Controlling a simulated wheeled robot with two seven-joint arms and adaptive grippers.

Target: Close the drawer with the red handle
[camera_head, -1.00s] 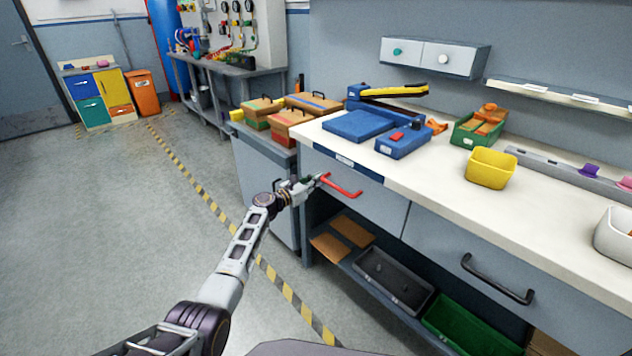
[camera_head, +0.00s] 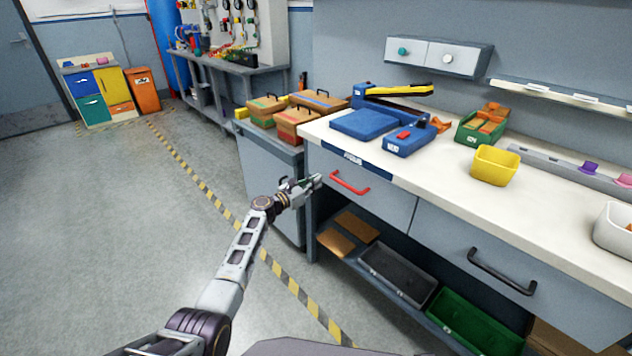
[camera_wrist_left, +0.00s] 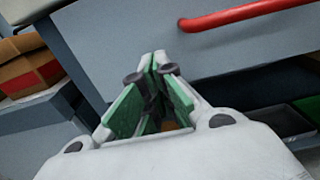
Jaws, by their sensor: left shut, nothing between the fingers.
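The drawer (camera_head: 387,206) with the red handle (camera_head: 349,183) is in the grey workbench, under the left end of the white worktop. Its front looks about flush with the bench front. My left gripper (camera_head: 316,181) is shut and empty, just left of the red handle and apart from it. In the left wrist view the shut fingertips (camera_wrist_left: 158,62) point at the grey drawer front (camera_wrist_left: 130,45), and the red handle (camera_wrist_left: 245,14) crosses the upper right. Whether the fingertips touch the drawer front cannot be told. My right gripper is not in view.
A second drawer with a black handle (camera_head: 502,271) is to the right. Below are a grey tray (camera_head: 398,272) and a green crate (camera_head: 470,325) on a shelf. A lower grey cabinet (camera_head: 270,180) stands left of the bench. The floor at left is clear.

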